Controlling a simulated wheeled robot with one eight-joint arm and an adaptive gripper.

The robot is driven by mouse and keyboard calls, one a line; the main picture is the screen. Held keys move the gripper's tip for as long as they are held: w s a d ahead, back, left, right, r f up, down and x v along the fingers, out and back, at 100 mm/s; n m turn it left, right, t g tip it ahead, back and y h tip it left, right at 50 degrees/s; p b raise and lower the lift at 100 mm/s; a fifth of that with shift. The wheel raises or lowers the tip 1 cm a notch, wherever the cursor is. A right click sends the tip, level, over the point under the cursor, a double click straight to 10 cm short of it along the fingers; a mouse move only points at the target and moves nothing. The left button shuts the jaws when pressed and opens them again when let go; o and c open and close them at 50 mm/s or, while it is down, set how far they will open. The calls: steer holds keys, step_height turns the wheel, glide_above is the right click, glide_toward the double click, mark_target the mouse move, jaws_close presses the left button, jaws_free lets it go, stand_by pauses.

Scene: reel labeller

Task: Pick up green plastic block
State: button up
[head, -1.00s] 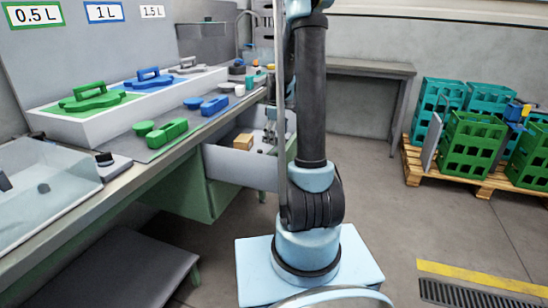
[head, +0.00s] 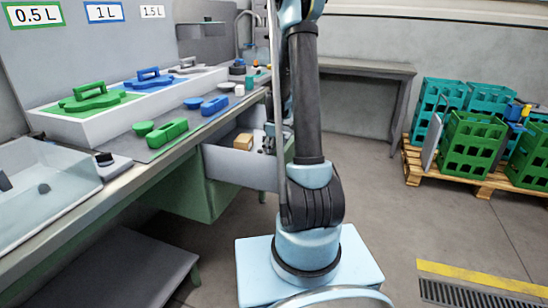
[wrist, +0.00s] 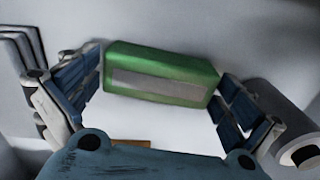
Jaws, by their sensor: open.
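The green plastic block (wrist: 160,75), with a grey strip along its side, lies on a pale surface in the wrist view. My gripper (wrist: 160,98) is open, with one blue-padded finger on each side of the block. The left finger is close to the block's left end; I cannot tell whether either finger touches it. In the head view my arm stands in front of the open drawer (head: 240,168), and I cannot make out this block there.
A tan box (head: 243,141) lies in the drawer. A grey cylinder (wrist: 283,112) is just right of my right finger. Green and blue parts lie on the bench mat (head: 185,142). Crates stand on a pallet (head: 478,182) at right. The floor between is clear.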

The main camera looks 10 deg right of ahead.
steer(key=c, duration=0.9)
